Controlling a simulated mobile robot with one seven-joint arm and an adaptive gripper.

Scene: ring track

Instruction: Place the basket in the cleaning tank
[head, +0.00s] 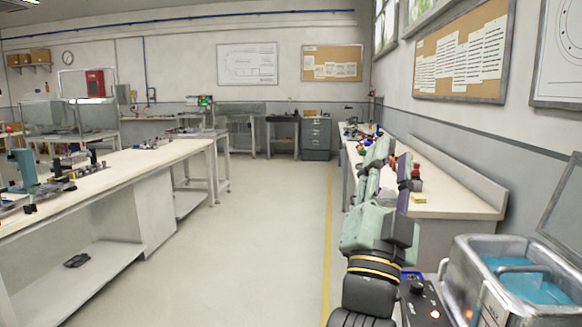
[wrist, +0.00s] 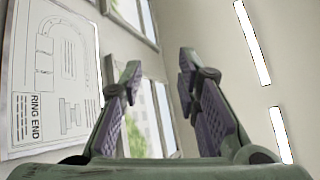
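The cleaning tank (head: 459,254) is a metal tub at the lower right of the head view, holding blue liquid. A grey looped bar (head: 522,268) shows over the liquid; I cannot tell whether it belongs to a basket. No basket is clearly recognisable in either view. My gripper (head: 391,158) is raised to the left of the tank, in front of the right-hand bench. In the wrist view my gripper (wrist: 160,70) has its two purple-padded fingers wide apart, with nothing between them. It points up toward the wall and windows.
A grey panel (head: 565,205) stands tilted behind the tank. A dark control box (head: 425,300) with a lit orange button is at its left. The right bench (head: 450,203) carries small parts. A long workbench (head: 110,185) stands left. The floor (head: 270,230) between is clear.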

